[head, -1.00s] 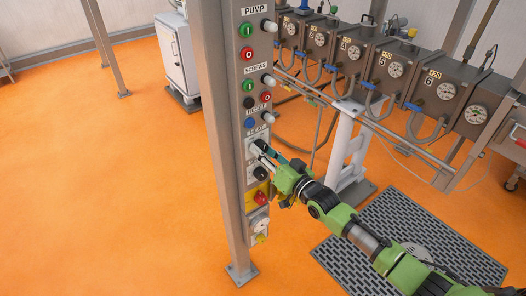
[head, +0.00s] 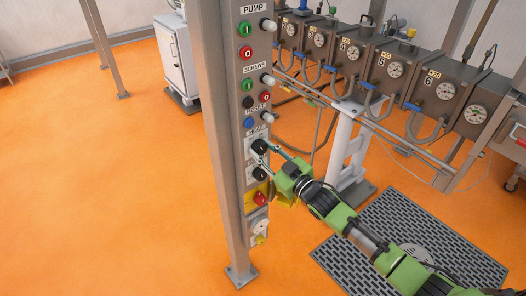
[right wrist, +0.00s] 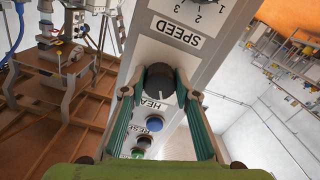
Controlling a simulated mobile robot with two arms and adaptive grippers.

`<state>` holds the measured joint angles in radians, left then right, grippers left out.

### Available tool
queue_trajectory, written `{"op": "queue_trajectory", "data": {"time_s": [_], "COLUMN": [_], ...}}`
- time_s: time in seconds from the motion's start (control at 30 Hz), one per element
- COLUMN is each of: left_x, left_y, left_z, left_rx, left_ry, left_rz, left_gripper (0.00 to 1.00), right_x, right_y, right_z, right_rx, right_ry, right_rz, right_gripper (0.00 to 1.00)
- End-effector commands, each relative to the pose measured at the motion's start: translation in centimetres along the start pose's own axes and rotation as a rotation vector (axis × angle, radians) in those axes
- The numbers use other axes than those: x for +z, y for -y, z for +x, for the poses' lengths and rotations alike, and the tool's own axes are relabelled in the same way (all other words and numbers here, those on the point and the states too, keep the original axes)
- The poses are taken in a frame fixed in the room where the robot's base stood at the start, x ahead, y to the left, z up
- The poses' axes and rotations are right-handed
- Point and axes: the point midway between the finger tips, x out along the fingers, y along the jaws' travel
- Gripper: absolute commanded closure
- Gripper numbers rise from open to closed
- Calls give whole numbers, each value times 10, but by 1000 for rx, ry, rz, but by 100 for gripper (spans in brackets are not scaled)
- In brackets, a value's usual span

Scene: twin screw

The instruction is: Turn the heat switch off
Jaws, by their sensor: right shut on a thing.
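The heat switch (head: 259,146) is a black round knob on the grey panel, just under the blue button and the HEAT label (head: 257,129). In the right wrist view the knob (right wrist: 160,81) sits between the two fingers, with the HEAT label (right wrist: 160,106) beside it, upside down. A pale mark shows on the knob's face, on the label side. My right gripper (head: 265,153) reaches the panel from the right and is shut on the heat switch, one finger on each side. The green-padded fingers also show in the right wrist view (right wrist: 161,92). My left gripper is out of view.
Another black knob (head: 259,173) and a red switch on yellow (head: 260,198) lie below on the same panel (head: 250,100). Green, red and blue buttons (head: 248,123) are above. A row of metal boxes with gauges (head: 395,70) stands behind. The orange floor at left is clear.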

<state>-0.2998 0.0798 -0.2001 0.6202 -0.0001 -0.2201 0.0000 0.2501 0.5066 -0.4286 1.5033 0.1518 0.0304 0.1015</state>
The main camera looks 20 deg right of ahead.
Motion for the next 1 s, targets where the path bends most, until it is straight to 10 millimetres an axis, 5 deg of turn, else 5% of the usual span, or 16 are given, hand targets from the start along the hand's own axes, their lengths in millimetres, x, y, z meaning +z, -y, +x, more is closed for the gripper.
{"op": "queue_trajectory", "data": {"time_s": [0.57, 0.6, 0.67, 1.0], "left_x": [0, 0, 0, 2], "left_y": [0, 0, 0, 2], "left_z": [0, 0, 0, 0], "left_rx": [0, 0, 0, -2], "left_ry": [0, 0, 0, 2], "left_rz": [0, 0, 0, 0], "left_gripper": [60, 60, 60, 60], "right_x": [1, 1, 1, 1], "right_y": [0, 0, 0, 0], "right_z": [0, 0, 0, -1], "right_rx": [0, 0, 0, 0], "right_ry": [2, 2, 2, 1], "right_rz": [-40, -40, -39, -37], "right_gripper": [93, 69, 55, 55]}}
